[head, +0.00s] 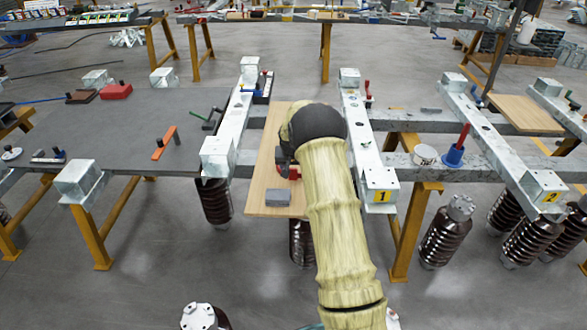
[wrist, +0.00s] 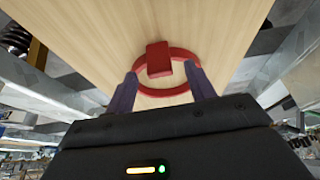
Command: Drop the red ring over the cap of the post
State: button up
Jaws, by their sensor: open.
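The red ring (wrist: 165,92) lies on a light wooden board (wrist: 100,30), with a raised red block (wrist: 158,58) on it. In the head view only a bit of red (head: 294,173) shows beside my arm. My gripper (wrist: 161,74) is open, its two purple fingers apart at either side of the ring's near part; I cannot tell whether they touch it. In the head view my arm hides most of the gripper (head: 285,162). Brown ribbed posts with grey metal caps stand at the right, one (head: 461,207) in front of the frame; I cannot tell which is the task's post.
The wooden board (head: 262,165) spans two metal beams (head: 365,150), with a grey block (head: 278,197) on its near end. A grey table (head: 110,130) with tools is at left. A blue-based red peg (head: 453,155) and a white cup (head: 425,154) stand at right.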

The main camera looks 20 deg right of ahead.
jog(key=x, duration=0.2)
jog(key=shift+w+f, duration=0.15)
jog(key=shift+f, duration=0.05)
dwell(0.4)
jog(key=c, duration=1.1)
